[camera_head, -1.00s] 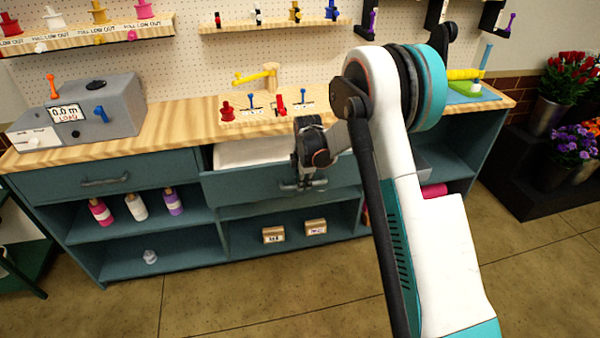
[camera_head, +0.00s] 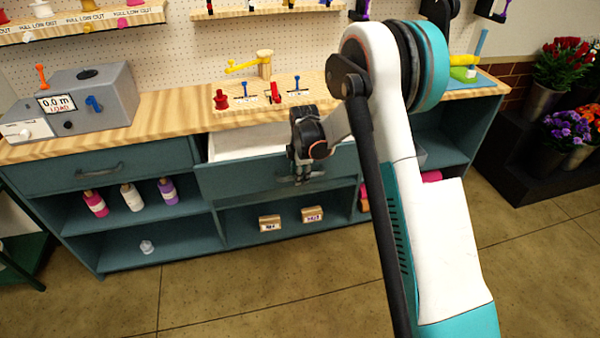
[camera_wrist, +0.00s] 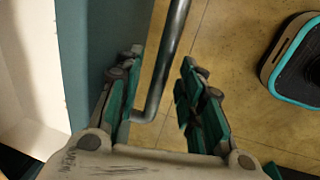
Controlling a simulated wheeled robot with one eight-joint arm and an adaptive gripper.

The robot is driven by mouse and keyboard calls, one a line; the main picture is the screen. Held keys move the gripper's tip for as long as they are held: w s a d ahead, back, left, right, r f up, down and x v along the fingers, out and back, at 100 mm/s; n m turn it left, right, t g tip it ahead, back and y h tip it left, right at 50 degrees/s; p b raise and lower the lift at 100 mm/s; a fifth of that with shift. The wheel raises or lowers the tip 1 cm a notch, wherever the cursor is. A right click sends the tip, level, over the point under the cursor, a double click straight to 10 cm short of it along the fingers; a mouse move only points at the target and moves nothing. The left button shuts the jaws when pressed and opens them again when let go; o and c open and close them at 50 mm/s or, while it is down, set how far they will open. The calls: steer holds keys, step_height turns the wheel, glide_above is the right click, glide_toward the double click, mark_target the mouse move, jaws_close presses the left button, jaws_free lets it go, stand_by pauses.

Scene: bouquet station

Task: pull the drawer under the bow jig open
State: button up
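The drawer (camera_head: 232,180) under the bow jig (camera_head: 268,111) is partly open, its teal front standing out from the cabinet and its pale inside (camera_head: 235,145) showing. The jig is a wooden board with red and blue pegs on the counter. My gripper (camera_head: 303,178) points down at the drawer front. In the wrist view my gripper (camera_wrist: 163,100) has its fingers apart, with the grey bar handle (camera_wrist: 170,60) running between them, closer to the left finger. Floor shows between the bar and the right finger. The handle is mostly hidden in the head view.
A second drawer (camera_head: 60,173) at the left is closed. Shelves below hold bottles (camera_head: 132,197) and small boxes (camera_head: 270,222). A grey measuring machine (camera_head: 95,100) stands on the counter. The floor (camera_head: 250,300) before the cabinet is clear. Flower buckets (camera_head: 540,100) stand at the right.

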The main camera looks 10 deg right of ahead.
steer(key=shift+r, duration=0.1)
step_height(320, 180, up, 12)
steer(key=s, duration=0.2)
steer(key=shift+s+f, duration=0.15)
steer(key=shift+f, duration=0.05)
stand_by(0.4)
steer(key=s+r+m+t, duration=0.2)
steer(key=s+r+m, duration=0.6)
steer(key=s+r, duration=0.7)
steer(key=s+f+m+t, duration=0.1)
steer(key=s+m+t, duration=0.2)
steer(key=s+m, duration=0.7)
steer(key=s, duration=1)
steer(key=shift+s+d, duration=0.3)
steer(key=shift+s, duration=0.05)
